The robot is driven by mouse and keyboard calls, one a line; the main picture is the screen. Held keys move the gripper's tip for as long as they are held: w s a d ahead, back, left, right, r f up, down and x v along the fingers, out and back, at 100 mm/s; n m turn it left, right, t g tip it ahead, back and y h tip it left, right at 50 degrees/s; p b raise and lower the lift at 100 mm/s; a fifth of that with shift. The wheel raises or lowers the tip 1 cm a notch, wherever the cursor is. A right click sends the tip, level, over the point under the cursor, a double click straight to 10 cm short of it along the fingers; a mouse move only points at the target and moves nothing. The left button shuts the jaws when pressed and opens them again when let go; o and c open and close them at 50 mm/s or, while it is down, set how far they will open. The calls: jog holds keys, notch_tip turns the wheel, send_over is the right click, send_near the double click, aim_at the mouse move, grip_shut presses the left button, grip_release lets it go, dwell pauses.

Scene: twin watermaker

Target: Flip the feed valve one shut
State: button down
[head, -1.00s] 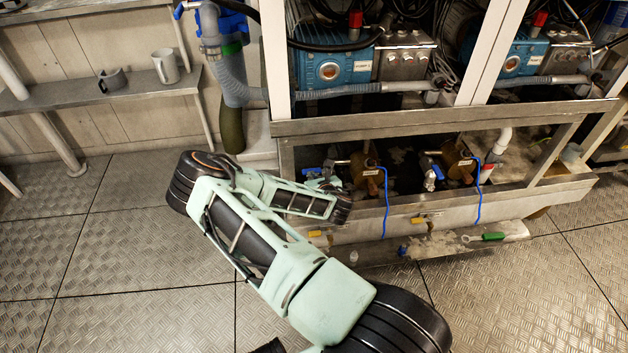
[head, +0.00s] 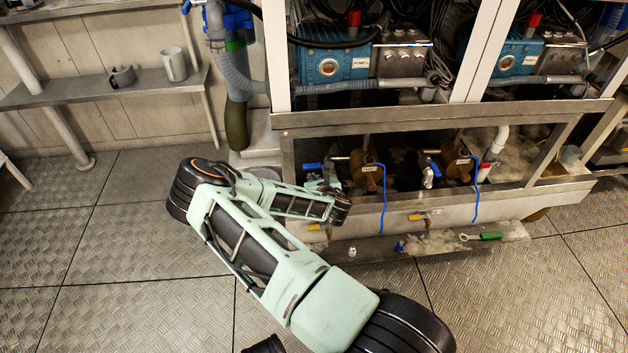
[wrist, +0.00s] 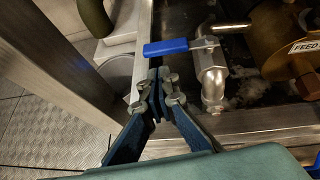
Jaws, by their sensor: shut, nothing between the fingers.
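The feed valve has a flat blue lever (wrist: 180,47) and a metal body (wrist: 212,75). In the head view the blue lever (head: 312,166) shows just behind my arm's end. A brass-coloured housing (wrist: 285,45) with a partly cut-off "FEED" label stands right of the valve. My gripper (wrist: 159,78) is shut and empty. Its tips sit just below the lever in the picture, near its left half; whether they touch it I cannot tell. In the head view my arm hides most of my gripper.
A metal frame rail (head: 440,115) runs above the valve bay, and a frame post (wrist: 65,80) stands left of my gripper. A second brass unit (head: 456,166) with another blue-levered valve is to the right. Yellow-handled valves (head: 416,217) sit on the front panel below.

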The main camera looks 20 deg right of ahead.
jog(key=a+p+v, duration=0.1)
jog(key=p+v, duration=0.2)
jog(key=v, duration=0.7)
jog(key=shift+s, duration=0.2)
